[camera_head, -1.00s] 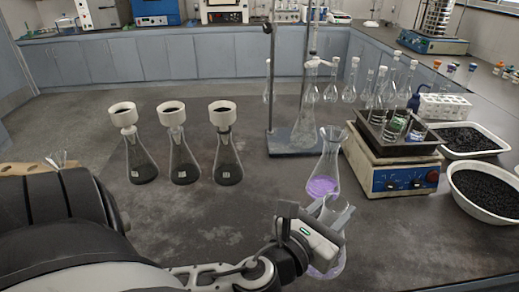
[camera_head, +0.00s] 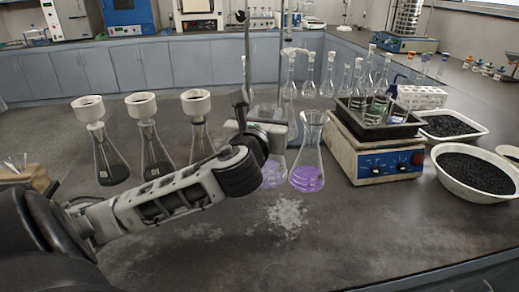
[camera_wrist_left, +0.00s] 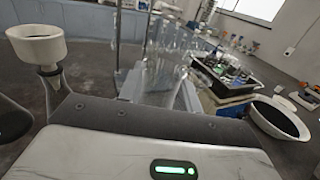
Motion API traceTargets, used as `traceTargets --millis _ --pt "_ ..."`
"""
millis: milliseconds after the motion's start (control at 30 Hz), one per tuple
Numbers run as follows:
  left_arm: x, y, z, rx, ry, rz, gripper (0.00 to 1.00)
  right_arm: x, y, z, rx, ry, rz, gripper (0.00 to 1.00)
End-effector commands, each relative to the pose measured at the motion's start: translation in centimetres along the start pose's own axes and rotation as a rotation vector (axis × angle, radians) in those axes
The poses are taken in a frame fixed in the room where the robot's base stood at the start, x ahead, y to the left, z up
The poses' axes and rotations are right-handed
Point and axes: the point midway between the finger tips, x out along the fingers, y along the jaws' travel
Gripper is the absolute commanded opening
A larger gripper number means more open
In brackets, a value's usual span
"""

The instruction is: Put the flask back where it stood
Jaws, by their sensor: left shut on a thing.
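My left gripper (camera_head: 268,128) is shut on a clear conical flask (camera_head: 273,172) with a little pale purple liquid. The gripper and wrist hide much of its neck and left side. The flask looks upright and close to the table; I cannot tell whether its base touches. Just to its right stands another conical flask (camera_head: 308,178) with deeper purple liquid. In the left wrist view, clear glass (camera_wrist_left: 163,82) shows between the fingers, blurred against the glassware behind. My right gripper is not in view.
Several dark-filled flasks with white funnels (camera_head: 156,160) stand at left, the nearest close to my arm. A hotplate (camera_head: 372,158) carrying a tray of glassware is at right, beside white bowls of black granules (camera_head: 473,172). Volumetric flasks stand behind.

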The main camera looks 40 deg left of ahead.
Motion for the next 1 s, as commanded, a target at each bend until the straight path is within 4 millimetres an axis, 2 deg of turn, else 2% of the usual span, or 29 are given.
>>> traceTargets --millis 133,200,400,667,867,1000 --pt "3.3 1.5 -1.7 0.001 0.0 0.004 0.0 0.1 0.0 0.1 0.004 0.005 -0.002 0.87" --pt "4.3 1.9 -3.4 0.0 0.002 0.002 0.0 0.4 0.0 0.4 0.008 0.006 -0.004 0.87" --pt "6.5 2.8 -6.0 -0.001 -0.002 0.001 0.0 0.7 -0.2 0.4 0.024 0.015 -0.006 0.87" --pt "7.5 3.1 -7.3 -0.001 -0.003 0.0 0.0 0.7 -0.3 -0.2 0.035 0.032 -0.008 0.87" --pt "7.5 3.2 -10.2 -0.002 0.0 0.0 0.0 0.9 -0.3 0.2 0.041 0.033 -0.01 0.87" --pt "7.5 3.2 -10.3 -0.001 -0.004 -0.001 0.0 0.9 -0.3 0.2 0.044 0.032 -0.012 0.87"
